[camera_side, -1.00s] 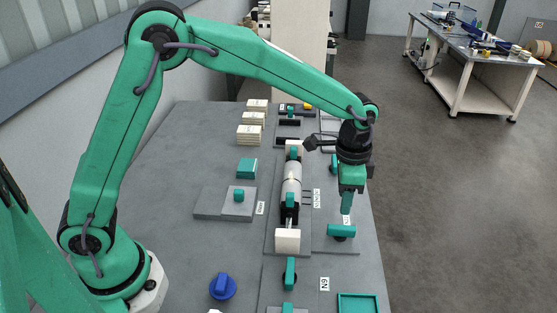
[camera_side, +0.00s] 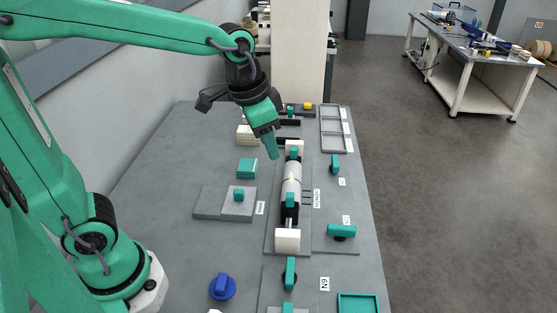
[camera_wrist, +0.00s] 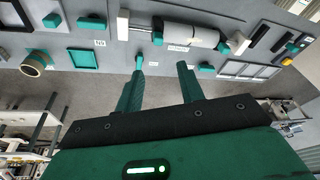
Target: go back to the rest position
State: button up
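My gripper (camera_side: 272,146) is in the air above the grey work table (camera_side: 160,185), left of the white roll (camera_side: 291,180) in the side view. In the wrist view my gripper (camera_wrist: 160,84) shows two green fingers spread apart with nothing between them, so it is open and empty. The roll lies on its stand between two white blocks, and it also shows in the wrist view (camera_wrist: 188,35). No contact between my gripper and anything on the table is visible.
A blue knob (camera_side: 222,287), a green block (camera_side: 247,168), and a green T-handle (camera_side: 341,231) are on the table. A grey tray frame (camera_side: 334,146) is at the back right. A green frame (camera_side: 358,303) is at the front. The left part of the table is clear.

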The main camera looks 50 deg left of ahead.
jog(key=s+a+n+t, duration=0.2)
jog(key=s+a+n, duration=0.2)
jog(key=s, duration=0.7)
jog(key=shift+s+a+r+y, duration=0.2)
jog(key=shift+s+a+y, duration=0.15)
jog(key=shift+a, duration=0.6)
